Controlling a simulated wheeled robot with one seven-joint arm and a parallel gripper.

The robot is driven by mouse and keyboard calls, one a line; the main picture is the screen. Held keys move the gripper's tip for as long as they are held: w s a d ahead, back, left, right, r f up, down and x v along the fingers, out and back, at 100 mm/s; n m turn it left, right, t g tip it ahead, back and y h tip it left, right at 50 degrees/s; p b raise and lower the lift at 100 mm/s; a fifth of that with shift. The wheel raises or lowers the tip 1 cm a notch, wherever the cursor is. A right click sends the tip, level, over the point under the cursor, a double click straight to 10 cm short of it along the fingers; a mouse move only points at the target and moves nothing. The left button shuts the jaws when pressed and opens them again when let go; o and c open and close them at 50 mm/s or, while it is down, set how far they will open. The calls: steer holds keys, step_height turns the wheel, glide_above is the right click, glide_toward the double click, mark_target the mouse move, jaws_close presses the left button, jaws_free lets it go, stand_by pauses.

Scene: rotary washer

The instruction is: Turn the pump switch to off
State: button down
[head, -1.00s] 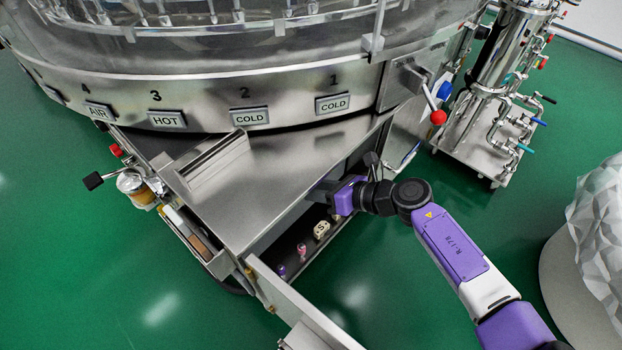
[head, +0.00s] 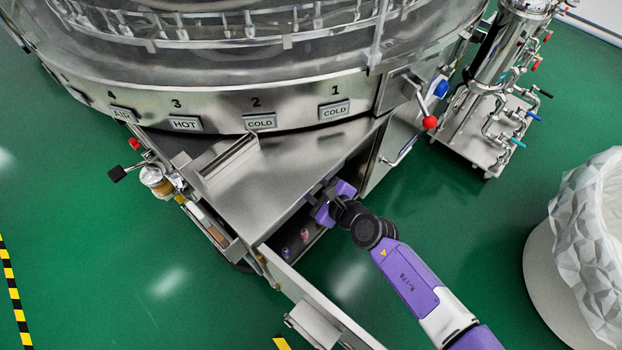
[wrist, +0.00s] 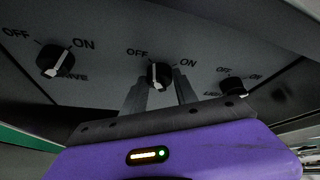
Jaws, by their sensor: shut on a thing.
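In the wrist view, a row of three black switch knobs with white marks sits on a grey panel. The middle knob (wrist: 160,70) is between my gripper's fingers (wrist: 160,84), which are shut on it. "OFF" is at its upper left and "ON" at its upper right. Its name below is hidden by my gripper, so I cannot read which switch it is. Its white mark looks nearly upright. The left knob (wrist: 55,60), labelled "DRIVE", has its mark towards "ON". In the head view, my gripper (head: 322,203) reaches into the open compartment under the washer's steel top.
The right knob (wrist: 232,86) is close beside my gripper; its label is partly hidden. An open door (head: 310,295) stands at the compartment's front. The steel top (head: 250,180) overhangs my gripper. A red-balled lever (head: 429,122) is to the right.

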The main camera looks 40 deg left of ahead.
steer(key=shift+s+n+t, duration=0.1)
steer(key=shift+n+t, duration=0.2)
steer(key=shift+t, duration=0.1)
steer(key=shift+f+p, duration=0.1)
steer(key=shift+p, duration=0.2)
steer(key=c, duration=1)
jaws_free()
steer(key=shift+o, duration=0.2)
steer(key=p+v, duration=0.4)
steer(key=v, duration=0.3)
steer(key=shift+s+d, duration=0.15)
steer(key=shift+d, duration=0.15)
